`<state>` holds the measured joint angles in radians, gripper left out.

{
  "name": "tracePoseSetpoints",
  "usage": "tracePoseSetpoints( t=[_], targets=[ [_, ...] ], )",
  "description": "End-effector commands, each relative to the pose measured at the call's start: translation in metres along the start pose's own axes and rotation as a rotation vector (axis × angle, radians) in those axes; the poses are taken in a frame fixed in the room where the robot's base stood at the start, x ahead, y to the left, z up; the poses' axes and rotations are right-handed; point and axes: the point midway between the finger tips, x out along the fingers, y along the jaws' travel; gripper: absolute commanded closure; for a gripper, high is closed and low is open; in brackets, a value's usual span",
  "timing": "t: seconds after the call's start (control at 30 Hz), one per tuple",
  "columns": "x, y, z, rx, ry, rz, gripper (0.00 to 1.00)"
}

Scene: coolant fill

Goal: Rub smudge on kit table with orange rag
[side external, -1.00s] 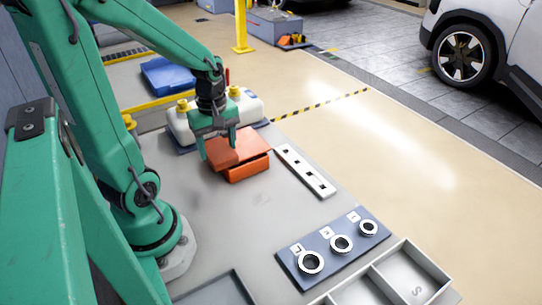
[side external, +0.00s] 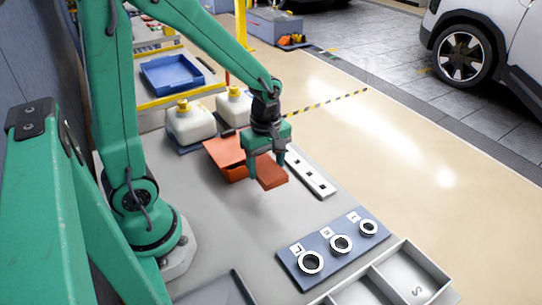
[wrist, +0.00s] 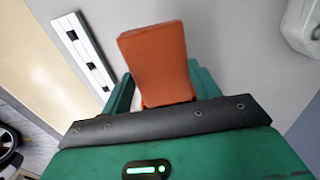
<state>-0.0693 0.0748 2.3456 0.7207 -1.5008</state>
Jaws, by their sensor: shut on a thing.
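The orange rag (side external: 271,174) is a folded block between the fingers of my gripper (side external: 266,173), held above the grey kit table (side external: 215,225). It also shows in the wrist view (wrist: 155,55), sticking out past the fingers. My gripper is shut on it. In the side view the smudge is at most a faint mark on the table, just below the rag; I cannot make out its edges.
An open orange holder (side external: 226,152) stands just left of the rag. Two white bottles with yellow caps (side external: 190,122) stand behind it. A white slotted strip (side external: 312,176) lies to the right. A blue plate with three rings (side external: 334,245) and a grey tray (side external: 385,280) are nearer.

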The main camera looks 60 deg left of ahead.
Motion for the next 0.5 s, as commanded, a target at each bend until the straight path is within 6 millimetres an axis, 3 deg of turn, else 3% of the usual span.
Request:
tracePoseSetpoints(
  t=[0.23,0.5],
  targets=[
    [0.006,0.000,0.000,0.000,0.000,-0.003,0.57],
    [0.029,-0.001,0.000,0.000,0.000,-0.003,0.57]
  ],
)
